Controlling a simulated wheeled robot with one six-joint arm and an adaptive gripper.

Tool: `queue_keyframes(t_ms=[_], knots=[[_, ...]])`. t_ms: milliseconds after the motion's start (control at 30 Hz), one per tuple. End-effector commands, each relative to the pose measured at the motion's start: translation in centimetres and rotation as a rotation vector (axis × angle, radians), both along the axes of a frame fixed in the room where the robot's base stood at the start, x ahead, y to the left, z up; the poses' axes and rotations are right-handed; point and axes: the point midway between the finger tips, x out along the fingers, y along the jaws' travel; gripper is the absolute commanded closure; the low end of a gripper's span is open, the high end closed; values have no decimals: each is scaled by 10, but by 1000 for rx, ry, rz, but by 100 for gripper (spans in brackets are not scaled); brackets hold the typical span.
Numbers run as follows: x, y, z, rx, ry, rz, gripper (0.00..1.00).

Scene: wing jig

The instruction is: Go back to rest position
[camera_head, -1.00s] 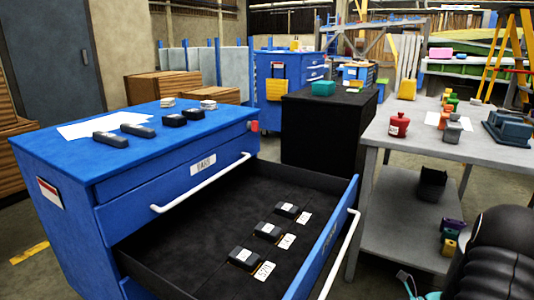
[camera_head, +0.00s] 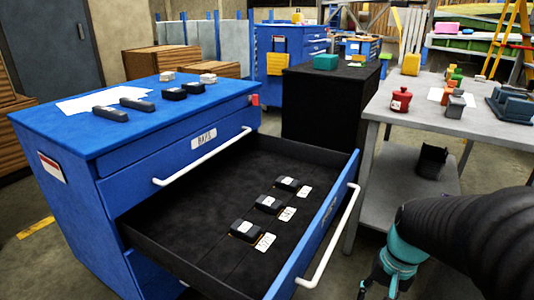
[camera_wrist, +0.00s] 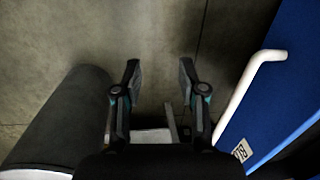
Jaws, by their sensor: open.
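My gripper (camera_wrist: 158,75) is open and empty in the wrist view, with bare concrete floor between and beyond its fingers. In the head view my gripper shows only in part at the bottom edge, to the right of the open drawer's front. The blue cabinet (camera_head: 70,180) stands at left with a drawer (camera_head: 190,225) pulled out. Several small black boxes with white labels, such as this box (camera_head: 246,230), lie in the drawer. In the wrist view the drawer's white handle (camera_wrist: 243,92) is to the right of my gripper, apart from it.
A grey table (camera_head: 440,122) with a red container (camera_head: 401,99) and other small parts stands at right. A black cabinet (camera_head: 318,115) stands behind the drawer. Dark blocks and paper (camera_head: 90,100) lie on the blue cabinet. Some floor is free between drawer and table.

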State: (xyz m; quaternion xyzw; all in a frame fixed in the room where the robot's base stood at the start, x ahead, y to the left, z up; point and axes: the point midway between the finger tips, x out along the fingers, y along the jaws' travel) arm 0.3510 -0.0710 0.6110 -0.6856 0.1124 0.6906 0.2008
Motion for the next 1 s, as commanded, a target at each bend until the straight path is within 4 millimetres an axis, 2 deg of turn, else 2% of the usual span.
queue_keyframes(t_ms=[33, 300, 600, 733, 1000], knots=[[-4, 4, 10, -38, -44, 51, 59], [-28, 25, 54, -187, -229, 239, 59], [-51, 58, 99, -237, -436, 358, 59], [-56, 67, 111, -239, -488, 391, 59], [-56, 71, 111, -234, -491, 408, 59]])
